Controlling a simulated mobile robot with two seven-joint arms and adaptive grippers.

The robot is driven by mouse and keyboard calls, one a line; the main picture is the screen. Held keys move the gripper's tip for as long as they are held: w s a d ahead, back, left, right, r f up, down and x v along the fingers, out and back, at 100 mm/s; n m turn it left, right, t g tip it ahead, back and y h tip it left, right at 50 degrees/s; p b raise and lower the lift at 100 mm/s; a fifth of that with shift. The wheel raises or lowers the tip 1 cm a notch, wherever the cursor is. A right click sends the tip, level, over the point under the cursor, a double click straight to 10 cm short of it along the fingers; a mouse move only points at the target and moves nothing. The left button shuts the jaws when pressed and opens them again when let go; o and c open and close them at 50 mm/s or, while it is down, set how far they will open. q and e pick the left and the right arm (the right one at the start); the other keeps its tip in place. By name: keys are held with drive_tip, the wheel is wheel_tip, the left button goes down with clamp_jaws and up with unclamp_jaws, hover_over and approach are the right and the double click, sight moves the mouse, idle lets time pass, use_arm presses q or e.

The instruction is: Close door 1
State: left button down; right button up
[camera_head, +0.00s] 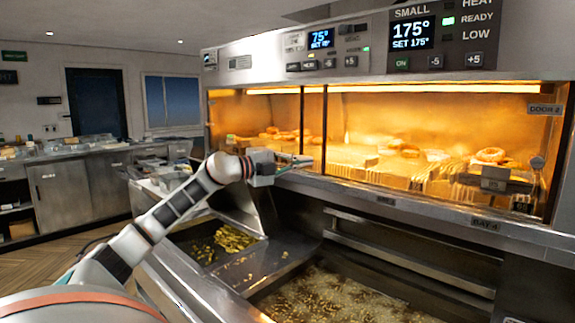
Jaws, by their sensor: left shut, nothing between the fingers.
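The heated cabinet (380,85) has a lit, amber-coloured front with vertical posts (325,125). I cannot make out a door 1 label, nor tell how far that door stands open. A panel at the far right carries the label DOOR 2 (545,109). My left gripper (302,160) reaches in from the left and is shut and empty. Its fingertips are at the lower front of the cabinet, near the posts; I cannot tell whether they touch. My right gripper is not in view.
Ring-shaped and other fried food (492,155) sits inside the cabinet. Below are a bubbling fryer vat (330,296) and a tray of fries (232,238). A steel ledge (440,212) runs under the cabinet. A counter with containers (85,180) stands at the back left.

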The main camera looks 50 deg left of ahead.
use_arm(q)
drive_tip(key=shift+d+v, duration=0.2)
drive_tip(key=shift+v, duration=2.55)
